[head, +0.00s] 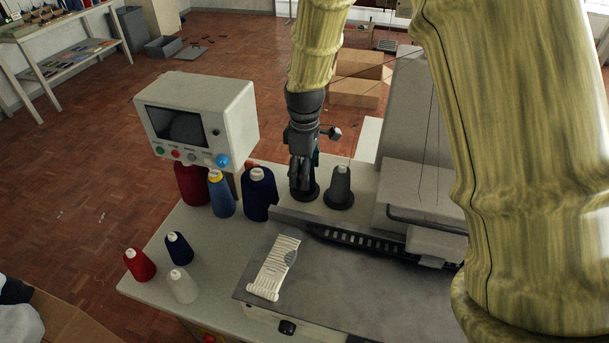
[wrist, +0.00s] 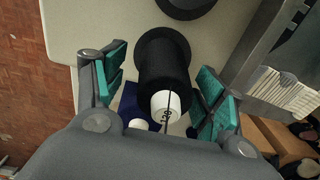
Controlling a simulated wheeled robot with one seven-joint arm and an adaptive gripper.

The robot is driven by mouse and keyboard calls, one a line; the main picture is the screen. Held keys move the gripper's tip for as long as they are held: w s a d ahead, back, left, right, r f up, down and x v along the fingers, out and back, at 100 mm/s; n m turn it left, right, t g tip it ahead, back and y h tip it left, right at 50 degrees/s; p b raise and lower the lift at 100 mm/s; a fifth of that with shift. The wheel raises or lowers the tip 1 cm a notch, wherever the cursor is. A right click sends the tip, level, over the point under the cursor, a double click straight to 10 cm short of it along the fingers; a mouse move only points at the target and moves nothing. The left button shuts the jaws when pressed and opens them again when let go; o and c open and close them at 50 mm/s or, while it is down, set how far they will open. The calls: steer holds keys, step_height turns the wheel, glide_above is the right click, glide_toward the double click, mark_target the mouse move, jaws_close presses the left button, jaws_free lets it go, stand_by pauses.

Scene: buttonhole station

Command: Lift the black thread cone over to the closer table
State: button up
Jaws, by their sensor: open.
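The black thread cone (wrist: 160,62) stands upright between my gripper's open fingers in the wrist view, its white top (wrist: 165,104) towards the camera. No clear contact with either teal-padded finger shows. In the head view my gripper (head: 304,180) points down over the cone. It hides most of it, and only the dark base (head: 305,194) shows at the back of the machine table (head: 170,245). A brown surface (head: 75,325) with white and dark items on it shows at the lower left; I cannot tell whether it is a table.
A dark grey cone (head: 340,188) stands close on the right, a navy cone (head: 260,193) on the left. A control box (head: 198,118) rises behind the blue cone (head: 220,193). Small red, navy and white cones stand at the front left. The sewing machine (head: 400,160) blocks the right.

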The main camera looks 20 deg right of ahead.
steer(key=shift+s+r, duration=0.25)
steer(key=shift+s, duration=0.05)
steer(key=c, duration=0.4)
steer(key=shift+w, duration=0.1)
steer(key=c, duration=0.6)
steer(key=shift+c, duration=0.9)
